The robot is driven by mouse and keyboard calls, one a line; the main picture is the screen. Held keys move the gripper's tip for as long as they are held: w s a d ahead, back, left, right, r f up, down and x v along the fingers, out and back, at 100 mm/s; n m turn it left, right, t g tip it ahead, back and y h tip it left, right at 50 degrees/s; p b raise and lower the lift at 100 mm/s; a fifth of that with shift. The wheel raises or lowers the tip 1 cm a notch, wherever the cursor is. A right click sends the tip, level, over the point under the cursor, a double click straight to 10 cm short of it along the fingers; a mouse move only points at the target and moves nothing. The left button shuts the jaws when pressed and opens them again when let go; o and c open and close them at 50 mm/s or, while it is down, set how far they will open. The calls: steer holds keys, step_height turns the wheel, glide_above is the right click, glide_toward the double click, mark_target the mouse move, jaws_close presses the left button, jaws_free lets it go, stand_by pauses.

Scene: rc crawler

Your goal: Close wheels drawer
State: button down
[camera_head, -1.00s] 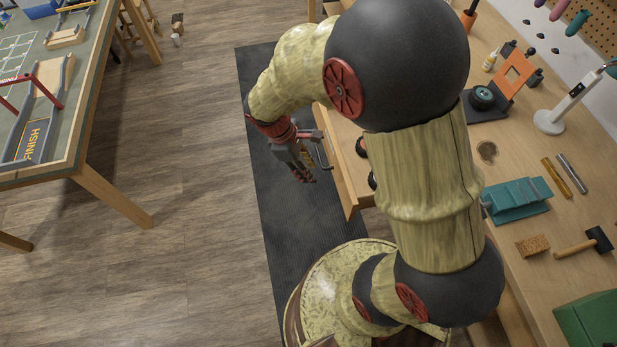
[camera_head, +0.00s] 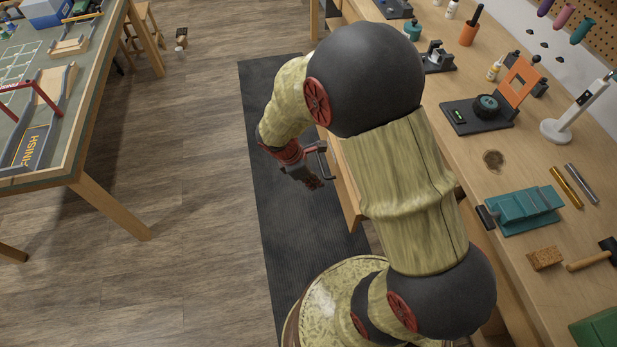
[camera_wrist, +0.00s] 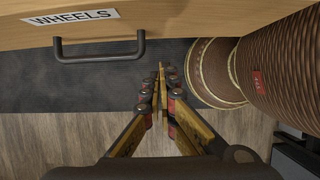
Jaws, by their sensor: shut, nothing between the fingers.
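The wheels drawer (camera_head: 347,196) is a light wooden drawer sticking out from the workbench's left side in the head view. My arm hides most of it, including its inside. In the wrist view its front (camera_wrist: 190,27) fills the top, with a "WHEELS" label (camera_wrist: 70,17) and a dark bar handle (camera_wrist: 98,58). The handle also shows in the head view (camera_head: 321,152). My gripper (camera_wrist: 161,68) is shut and empty, with fingertips just right of the handle's right end in the wrist view. It appears apart from the handle. In the head view my gripper (camera_head: 314,183) hangs outside the drawer front.
The workbench (camera_head: 455,165) carries a teal vise (camera_head: 525,208), a cork block (camera_head: 545,258) and an orange-framed stand (camera_head: 520,78). A dark mat (camera_head: 280,110) lies beside the bench. Open wooden floor (camera_head: 200,150) separates it from the track table (camera_head: 90,120).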

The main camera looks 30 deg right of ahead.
mark_target(330, 179)
steer(key=shift+s+d+b, duration=0.25)
steer(key=shift+s+d, duration=0.05)
steer(key=shift+d, duration=0.7)
steer(key=shift+s+d+b, duration=0.25)
steer(key=shift+d, duration=0.7)
steer(key=shift+d, duration=0.1)
steer(key=shift+s+d, duration=0.1)
steer(key=shift+d, duration=0.1)
steer(key=s+d+p, duration=0.3)
steer(key=d, duration=0.7)
steer(key=s+d+p, duration=0.3)
steer(key=d, duration=0.8)
steer(key=s+d+p, duration=0.3)
steer(key=d, duration=0.8)
